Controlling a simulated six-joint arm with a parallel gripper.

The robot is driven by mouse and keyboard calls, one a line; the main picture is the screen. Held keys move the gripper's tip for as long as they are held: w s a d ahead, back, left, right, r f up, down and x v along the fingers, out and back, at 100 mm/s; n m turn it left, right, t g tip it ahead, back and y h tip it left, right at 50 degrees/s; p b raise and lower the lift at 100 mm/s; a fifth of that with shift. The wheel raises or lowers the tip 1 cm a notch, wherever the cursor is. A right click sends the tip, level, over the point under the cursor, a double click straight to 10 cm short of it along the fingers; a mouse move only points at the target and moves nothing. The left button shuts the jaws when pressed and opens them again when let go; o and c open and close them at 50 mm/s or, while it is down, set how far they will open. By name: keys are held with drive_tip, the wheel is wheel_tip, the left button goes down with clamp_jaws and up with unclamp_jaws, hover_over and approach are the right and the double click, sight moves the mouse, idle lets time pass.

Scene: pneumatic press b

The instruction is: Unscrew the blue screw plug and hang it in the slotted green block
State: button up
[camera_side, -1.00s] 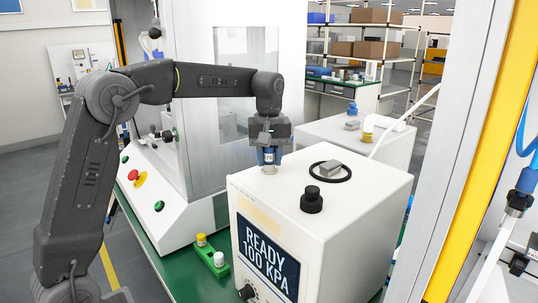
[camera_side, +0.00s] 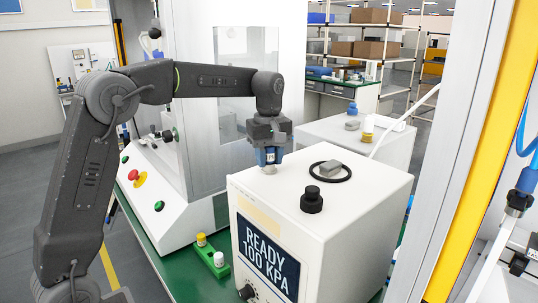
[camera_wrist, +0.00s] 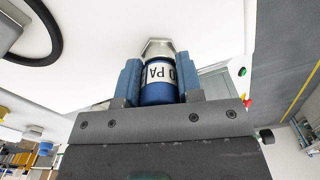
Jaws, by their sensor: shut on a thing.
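The blue screw plug (camera_wrist: 158,80), with a white lettered band, sits against a metal hex fitting (camera_wrist: 158,48) in the wrist view. My gripper (camera_wrist: 157,77) is shut on it, one blue finger on each side. In the side view my gripper (camera_side: 270,158) points down at the top left of the white press box, and the plug is mostly hidden between the fingers. I cannot tell how far the plug is screwed in. The slotted green block (camera_side: 208,252) is low on the green bench, left of the box, and holds a yellow-topped piece (camera_side: 201,240) and a white-topped piece (camera_side: 219,259).
The white box (camera_side: 330,215) has a black knob (camera_side: 311,200) and a grey block in a black ring (camera_side: 331,170) on top, right of my gripper. A sloped button panel (camera_side: 160,185) and tall cabinet stand behind left. Green bench shows around the green block.

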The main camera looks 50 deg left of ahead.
drive_tip(key=shift+n, duration=0.9)
drive_tip(key=shift+n, duration=0.8)
drive_tip(key=o, duration=0.5)
drive_tip(key=shift+m, duration=0.9)
